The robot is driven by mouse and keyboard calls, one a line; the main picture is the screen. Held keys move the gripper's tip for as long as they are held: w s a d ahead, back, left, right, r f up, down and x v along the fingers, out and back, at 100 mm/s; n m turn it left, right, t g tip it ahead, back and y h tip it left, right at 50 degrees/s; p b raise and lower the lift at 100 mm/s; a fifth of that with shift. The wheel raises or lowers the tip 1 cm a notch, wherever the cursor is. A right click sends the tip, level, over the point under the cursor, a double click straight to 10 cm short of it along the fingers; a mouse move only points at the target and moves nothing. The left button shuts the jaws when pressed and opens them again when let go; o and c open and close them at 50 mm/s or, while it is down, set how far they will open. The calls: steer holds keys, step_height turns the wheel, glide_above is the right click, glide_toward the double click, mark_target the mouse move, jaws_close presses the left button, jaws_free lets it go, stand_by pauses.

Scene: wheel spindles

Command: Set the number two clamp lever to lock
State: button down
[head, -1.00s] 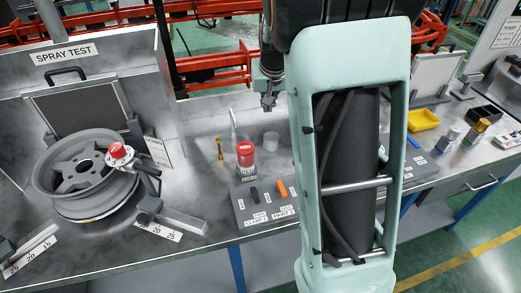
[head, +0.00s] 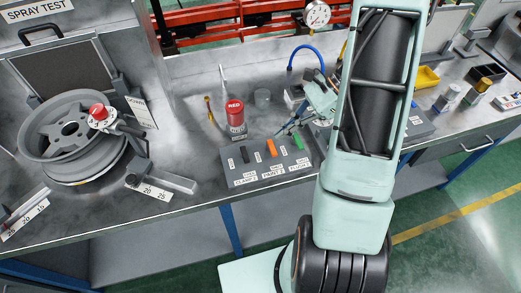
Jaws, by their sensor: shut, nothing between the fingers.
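A grey lever box (head: 262,173) stands near the front of the bench. The black lever (head: 244,154) on its left has a label that reads as clamp 2. An orange lever (head: 271,148) is in the middle and a green lever (head: 298,141) is at the right. The small position labels are too small to read, so I cannot tell whether the black lever is at lock. My gripper (head: 281,132) is shut and empty. It is over the back of the box, right of the black lever and apart from it. My arm hides part of the bench to the right.
A wheel (head: 70,130) with a red-topped device is at the left. A blue hose and a gauge (head: 317,13) are behind my arm. Bare bench lies left of the box.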

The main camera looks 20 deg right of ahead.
mark_target(245, 157)
steer(key=shift+a, duration=0.1)
steer(key=p+x, duration=0.1)
steer(key=x, duration=0.9)
